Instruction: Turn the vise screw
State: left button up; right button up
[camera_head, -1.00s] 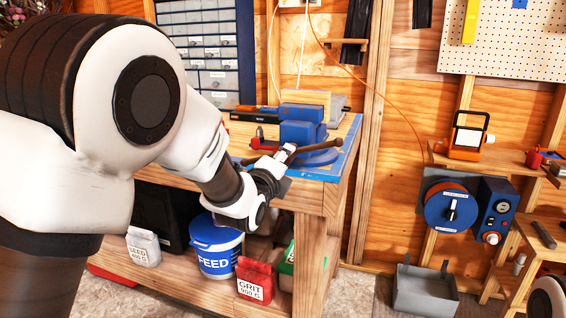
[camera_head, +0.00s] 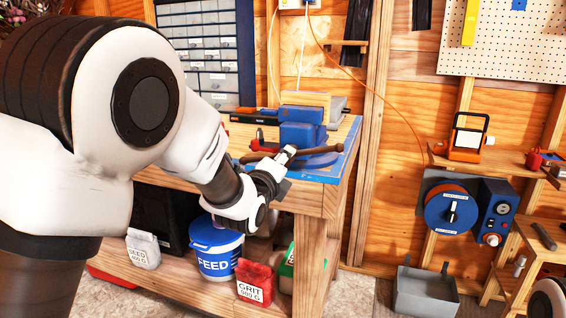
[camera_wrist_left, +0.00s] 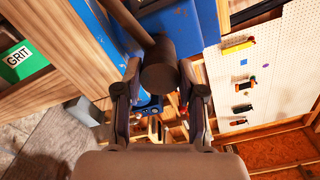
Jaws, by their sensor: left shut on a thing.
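The blue vise (camera_head: 303,128) is fixed at the right end of the workbench. Its brown handle bar (camera_head: 318,150) lies across the screw's front end, nearly level with a slight tilt. My left gripper (camera_head: 284,158) is at the front of the vise. In the left wrist view the dark round screw head (camera_wrist_left: 159,72) sits between the two fingers of this gripper (camera_wrist_left: 160,78), which are closed around it. The handle bar (camera_wrist_left: 124,20) runs up and left from the head there. My right gripper is out of view.
The workbench (camera_head: 310,198) has a blue top edge. A grey bin (camera_head: 426,292) and an orange lamp (camera_head: 468,140) are at right.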

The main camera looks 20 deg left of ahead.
pick_arm(q)
jog(key=shift+s+f, duration=0.1)
jog(key=shift+f, duration=0.25)
jog(key=o, duration=1.1)
jog(key=shift+r, duration=0.15)
jog(key=shift+r, duration=0.1)
jog(key=s, duration=1.2)
jog(key=shift+a, duration=0.2)
